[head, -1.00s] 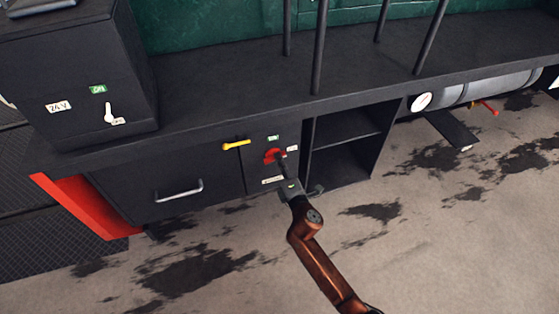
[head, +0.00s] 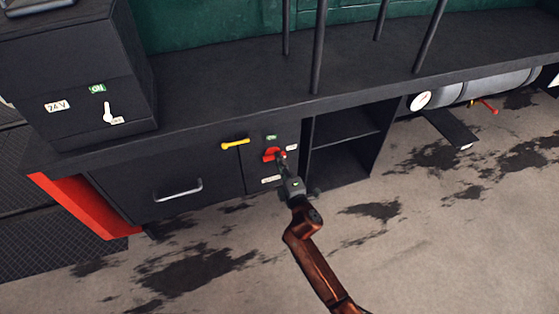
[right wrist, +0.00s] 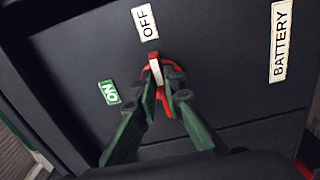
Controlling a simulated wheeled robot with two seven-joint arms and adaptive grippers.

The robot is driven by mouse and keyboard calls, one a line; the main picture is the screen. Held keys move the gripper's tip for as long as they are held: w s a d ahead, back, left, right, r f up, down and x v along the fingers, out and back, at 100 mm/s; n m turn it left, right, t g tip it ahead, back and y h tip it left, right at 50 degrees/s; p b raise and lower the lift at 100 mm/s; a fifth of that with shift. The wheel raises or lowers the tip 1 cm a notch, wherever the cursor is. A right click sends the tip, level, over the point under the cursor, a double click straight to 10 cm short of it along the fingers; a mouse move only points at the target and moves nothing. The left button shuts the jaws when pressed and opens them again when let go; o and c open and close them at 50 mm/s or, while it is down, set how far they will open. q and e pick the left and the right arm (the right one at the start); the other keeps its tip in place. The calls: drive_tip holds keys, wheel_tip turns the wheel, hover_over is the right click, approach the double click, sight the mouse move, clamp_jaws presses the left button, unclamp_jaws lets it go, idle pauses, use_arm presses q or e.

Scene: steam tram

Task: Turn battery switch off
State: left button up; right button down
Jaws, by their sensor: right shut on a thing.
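The battery switch (head: 271,154) is a red rotary handle on the dark cabinet front, under the bench. In the right wrist view the red handle (right wrist: 153,62) has a white stripe whose end points roughly at the white OFF label (right wrist: 145,22). The green ON label (right wrist: 109,92) is to the left there and the BATTERY label (right wrist: 282,40) to the right. My right gripper (right wrist: 163,92) is shut on the handle, and its fingers hide part of it. In the head view the right gripper (head: 283,165) reaches the switch from below. My left gripper is not in view.
A yellow handle (head: 235,143) is left of the switch, above a drawer with a metal pull (head: 178,190). An open shelf (head: 345,138) is to the right. A 24 V box (head: 78,85) with a white lever stands on the bench. The floor in front is clear.

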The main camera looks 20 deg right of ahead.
drive_tip(key=c, duration=2)
unclamp_jaws()
drive_tip(key=s, duration=1.2)
